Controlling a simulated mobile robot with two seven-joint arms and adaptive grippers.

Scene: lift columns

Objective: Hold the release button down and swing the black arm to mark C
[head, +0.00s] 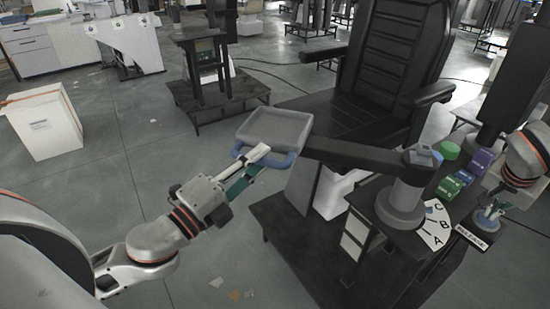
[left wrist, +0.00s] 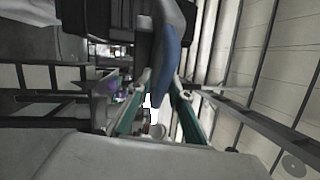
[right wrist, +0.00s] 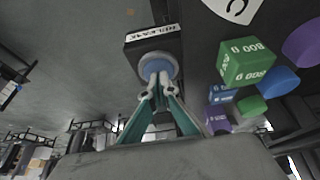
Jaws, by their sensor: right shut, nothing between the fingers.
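The black arm (head: 350,153) runs left from its grey pivot post (head: 402,200) to a grey tray (head: 275,127) with a blue handle (head: 283,164). My left gripper (head: 258,160) has its fingers on either side of the handle, which also shows in the left wrist view (left wrist: 170,60). The white dial (head: 435,226) beside the post carries marks A, B and C; C (head: 439,208) is farthest back. My right gripper (head: 490,213) is shut and empty, its fingertips at the round release button (right wrist: 158,66) beside the RELEASE label (head: 471,237). I cannot tell how far the button is pressed.
A black chair (head: 395,60) stands behind the arm. Green and purple blocks (head: 450,187) sit on the black stand beside the post. A white box (head: 42,124) stands on the floor at the left.

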